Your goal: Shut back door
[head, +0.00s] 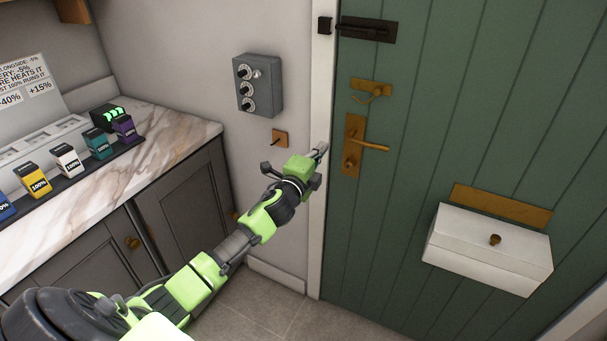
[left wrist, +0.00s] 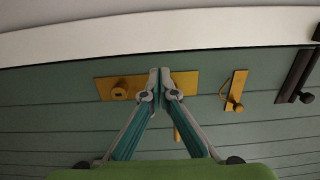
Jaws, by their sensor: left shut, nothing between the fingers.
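The green plank door (head: 455,110) fills the right side of the head view. Its left edge lies along the white frame (head: 321,90), with no clear gap showing. A brass plate (head: 353,132) with a lever handle (head: 374,147) is on the door near that edge. My left gripper (head: 320,151) is shut and empty, its fingertips just left of the plate by the frame. In the left wrist view the shut fingertips (left wrist: 159,72) overlap the brass plate (left wrist: 188,82) and hide part of it; I cannot tell whether they touch. My right gripper is not in view.
A dark bolt (head: 368,29) and brass hook (head: 371,89) sit above the handle. A white box (head: 488,252) juts from the door. A grey dial box (head: 259,85) hangs on the wall. A marble counter (head: 170,142) with several small cartons stands left.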

